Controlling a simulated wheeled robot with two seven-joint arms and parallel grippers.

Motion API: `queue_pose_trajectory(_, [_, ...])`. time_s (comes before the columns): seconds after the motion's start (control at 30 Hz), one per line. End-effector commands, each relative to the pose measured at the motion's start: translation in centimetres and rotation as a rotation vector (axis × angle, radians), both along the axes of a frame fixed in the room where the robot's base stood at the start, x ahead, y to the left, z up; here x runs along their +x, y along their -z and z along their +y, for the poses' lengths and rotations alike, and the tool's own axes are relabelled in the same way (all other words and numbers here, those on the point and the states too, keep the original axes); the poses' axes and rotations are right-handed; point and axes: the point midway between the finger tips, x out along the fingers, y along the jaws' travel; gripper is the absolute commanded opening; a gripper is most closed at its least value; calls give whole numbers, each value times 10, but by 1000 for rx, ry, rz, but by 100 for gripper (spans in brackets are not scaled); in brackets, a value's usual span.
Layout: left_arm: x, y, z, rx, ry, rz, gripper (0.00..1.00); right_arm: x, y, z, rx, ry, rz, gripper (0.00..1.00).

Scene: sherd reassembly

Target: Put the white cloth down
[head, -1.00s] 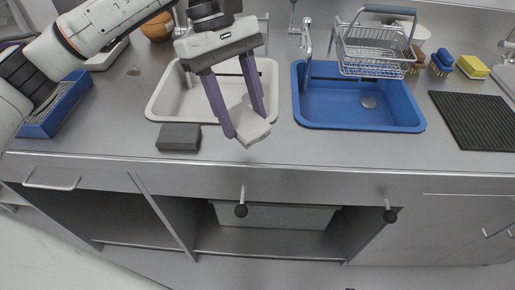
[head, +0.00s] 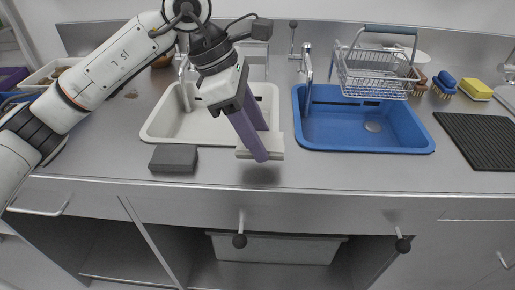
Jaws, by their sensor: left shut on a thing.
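My left gripper (head: 264,146) is shut on the white cloth (head: 276,148), a flat pale folded piece that shows on both sides of the purple fingers. The cloth is level, in front of the white sink at the left and close over the steel counter. A shadow lies on the counter just below the fingers. I cannot tell whether the cloth touches the counter. Part of the cloth is hidden behind the fingers. My right gripper is not in view.
A dark grey block (head: 174,159) lies left of the cloth. Behind are the white sink (head: 157,121) and the blue sink (head: 366,143) with a wire rack (head: 378,77) on it. A black ribbed mat (head: 484,141) lies at the right. The counter's front edge is near.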

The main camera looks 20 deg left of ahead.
Motion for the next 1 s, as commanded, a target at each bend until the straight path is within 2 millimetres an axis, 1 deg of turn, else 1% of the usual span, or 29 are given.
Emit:
queue_pose_trajectory(0.2, [-1, 31, 0, 2, 1, 5, 28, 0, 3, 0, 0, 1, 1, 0])
queue_pose_trajectory(0.27, [-1, 34, 0, 1, 2, 2, 28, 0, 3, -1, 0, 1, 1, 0])
queue_pose_trajectory(0.47, [0, 34, 0, 0, 1, 1, 28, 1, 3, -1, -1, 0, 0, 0])
queue_pose_trajectory(0.6, [0, 39, 0, 1, 1, 1, 28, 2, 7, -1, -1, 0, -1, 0])
queue_pose_trajectory(0.63, [0, 37, 0, 1, 1, 1, 51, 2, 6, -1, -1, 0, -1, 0])
queue_pose_trajectory(0.7, [0, 37, 0, 1, 1, 1, 63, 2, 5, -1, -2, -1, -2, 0])
queue_pose_trajectory(0.73, [0, 37, 0, 1, 1, 1, 65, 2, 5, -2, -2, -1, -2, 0])
queue_pose_trajectory(1.0, [0, 36, 0, 1, 2, 2, 65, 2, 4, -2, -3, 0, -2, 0])
